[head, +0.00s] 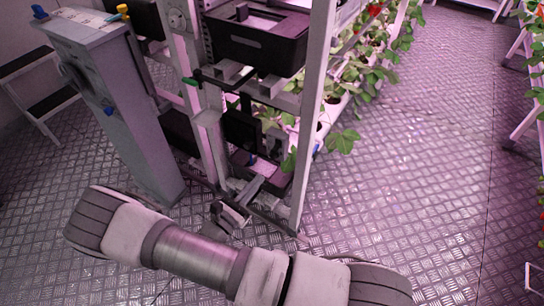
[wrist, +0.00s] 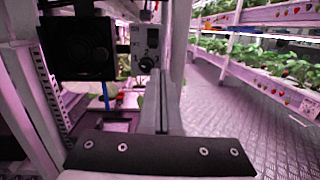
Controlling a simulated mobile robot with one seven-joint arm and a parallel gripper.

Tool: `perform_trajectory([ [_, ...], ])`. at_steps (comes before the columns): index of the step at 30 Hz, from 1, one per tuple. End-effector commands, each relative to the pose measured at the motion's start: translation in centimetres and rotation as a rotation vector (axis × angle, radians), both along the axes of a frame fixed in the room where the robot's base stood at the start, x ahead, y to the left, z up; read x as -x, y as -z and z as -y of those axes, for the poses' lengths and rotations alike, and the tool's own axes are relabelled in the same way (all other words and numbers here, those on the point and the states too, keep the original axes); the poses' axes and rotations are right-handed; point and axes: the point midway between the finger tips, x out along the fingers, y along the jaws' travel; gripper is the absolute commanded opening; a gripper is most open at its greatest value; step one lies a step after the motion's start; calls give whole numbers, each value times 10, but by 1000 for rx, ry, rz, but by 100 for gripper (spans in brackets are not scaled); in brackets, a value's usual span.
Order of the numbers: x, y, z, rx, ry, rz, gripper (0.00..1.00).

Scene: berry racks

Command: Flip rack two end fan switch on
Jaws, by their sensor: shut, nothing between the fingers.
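A black square fan unit (wrist: 78,48) with a round front fills the upper left of the wrist view, on the rack end. Beside it on the right is a small pale switch box (wrist: 145,40) with a dark round knob or switch (wrist: 146,64) low on its face. In the head view the dark fan panel (head: 240,130) and grey box (head: 274,143) show low on the rack end. My gripper (wrist: 158,78) is shut and empty; its grey fingers point towards the box, just below the switch. Contact cannot be told.
The rack's white upright (head: 315,110) stands right of the fan and box. A black crate (head: 257,45) and a green-tipped lever (head: 192,81) are above. The metal floor (head: 400,180) to the right is clear.

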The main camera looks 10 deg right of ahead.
Motion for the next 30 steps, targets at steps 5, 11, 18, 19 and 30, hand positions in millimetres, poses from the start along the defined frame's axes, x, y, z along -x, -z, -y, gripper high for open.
perform_trajectory([
  [5, -1, 7, -6, 46, -58, -11, 0],
  [11, -2, 9, -7, 51, -66, -12, 0],
  [18, -3, 8, -5, 51, -63, -11, 0],
  [19, -4, 8, -3, 52, -63, -11, 0],
  [30, -45, 0, 39, 52, -60, -10, 0],
])
